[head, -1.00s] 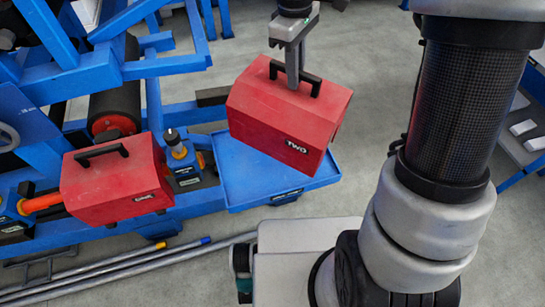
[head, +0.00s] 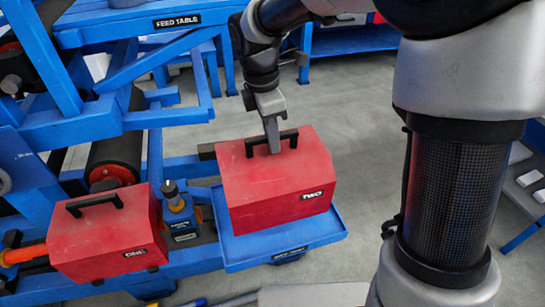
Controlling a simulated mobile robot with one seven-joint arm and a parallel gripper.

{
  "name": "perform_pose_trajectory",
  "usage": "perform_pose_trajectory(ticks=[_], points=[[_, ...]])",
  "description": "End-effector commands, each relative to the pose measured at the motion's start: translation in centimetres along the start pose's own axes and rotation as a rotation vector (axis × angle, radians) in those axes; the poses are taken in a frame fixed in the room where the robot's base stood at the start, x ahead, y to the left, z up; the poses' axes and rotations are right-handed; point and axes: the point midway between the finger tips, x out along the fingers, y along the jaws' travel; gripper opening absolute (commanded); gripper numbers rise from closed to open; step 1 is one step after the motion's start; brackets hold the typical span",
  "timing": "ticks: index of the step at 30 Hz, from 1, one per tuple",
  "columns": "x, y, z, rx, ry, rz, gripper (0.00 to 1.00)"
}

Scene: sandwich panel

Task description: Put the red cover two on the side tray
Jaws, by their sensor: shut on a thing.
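The red cover two (head: 270,192), a red box with a black top handle and a "TWO" label, is at the middle of the head view. It is upright over the blue side tray (head: 290,243). Its lower edge looks to be on or just above the tray floor; I cannot tell which. My gripper (head: 272,148) is above the cover, shut on its black handle. The rear part of the tray is hidden behind the cover.
A second red cover labelled "ONE" (head: 108,238) sits to the left on the blue frame. A small blue device with a dark knob (head: 180,215) stands between the covers. The feed table (head: 160,30) is behind. Grey floor (head: 365,130) is open to the right.

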Motion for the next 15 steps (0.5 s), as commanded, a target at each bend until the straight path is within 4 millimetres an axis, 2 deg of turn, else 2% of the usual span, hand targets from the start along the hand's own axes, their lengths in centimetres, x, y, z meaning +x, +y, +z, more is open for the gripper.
perform_pose_trajectory(ticks=[6, 9, 15], points=[[3.3, 0.0, -0.3, 0.0, -0.001, -0.002, 0.0], [4.2, 0.0, -0.5, 0.001, -0.001, -0.001, 0.0], [4.6, 0.0, -0.5, 0.001, -0.001, 0.0, 0.0]])
